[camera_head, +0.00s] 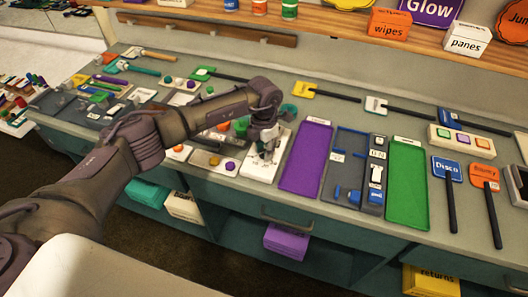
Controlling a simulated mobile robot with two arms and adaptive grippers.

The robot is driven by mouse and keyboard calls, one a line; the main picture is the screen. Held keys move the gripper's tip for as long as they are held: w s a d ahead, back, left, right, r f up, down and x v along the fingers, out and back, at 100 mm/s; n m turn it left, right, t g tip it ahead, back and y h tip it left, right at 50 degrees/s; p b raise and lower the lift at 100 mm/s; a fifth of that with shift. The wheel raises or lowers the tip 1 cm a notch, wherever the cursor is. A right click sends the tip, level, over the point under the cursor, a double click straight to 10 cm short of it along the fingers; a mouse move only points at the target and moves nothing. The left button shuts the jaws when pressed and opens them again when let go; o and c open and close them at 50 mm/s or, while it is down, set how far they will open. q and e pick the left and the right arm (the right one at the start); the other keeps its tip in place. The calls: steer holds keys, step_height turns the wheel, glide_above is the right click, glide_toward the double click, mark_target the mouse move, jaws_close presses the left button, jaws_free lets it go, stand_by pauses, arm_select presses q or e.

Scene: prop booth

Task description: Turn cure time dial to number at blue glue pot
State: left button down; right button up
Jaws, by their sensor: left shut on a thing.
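My left gripper (266,150) is lowered onto a white panel (260,172) near the middle of the counter. It is shut on a small part there, apparently the dial. The fingers hide most of the part, and I cannot read its marks or setting. Small pots stand on the shelf at the top edge. One looks blue and white (231,5), one orange (260,7) and one green (289,9). Their tops are cut off, and any number is too small to read. My right gripper is not in view.
A teal round object (288,110) stands just behind the gripper. Paddle signs (446,168) lie farther right.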

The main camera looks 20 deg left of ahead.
arm_select(q)
steer(key=shift+n+b, duration=0.4)
steer(key=shift+n, duration=0.8)
steer(key=c, duration=0.8)
jaws_free()
steer(key=shift+c, duration=0.2)
step_height(320, 180, up, 12)
